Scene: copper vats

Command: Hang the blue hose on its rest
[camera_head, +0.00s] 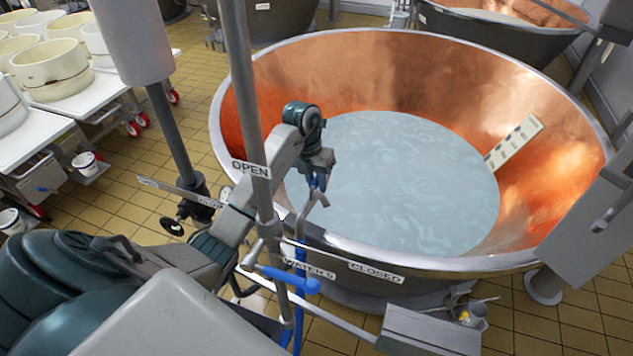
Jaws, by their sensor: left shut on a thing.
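My left gripper (318,192) is at the near rim of the copper vat, just right of the upright steel pipe (238,90). It points down and is shut on the blue hose (299,318). A bit of blue shows between its fingers. Below, the hose hangs down outside the vat, in front of its wall. A thicker blue piece (290,280) lies across the hose, near the pipe's lower fittings. The hose's lower end is out of frame. I cannot clearly make out the rest. My right gripper is not in view.
The large copper vat (420,60) holds pale liquid (400,180) and a measuring strip (513,142). Labels read "OPEN" and "CLOSED". Carts with white moulds (50,65) stand at left. A grey box (430,330) is low at front.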

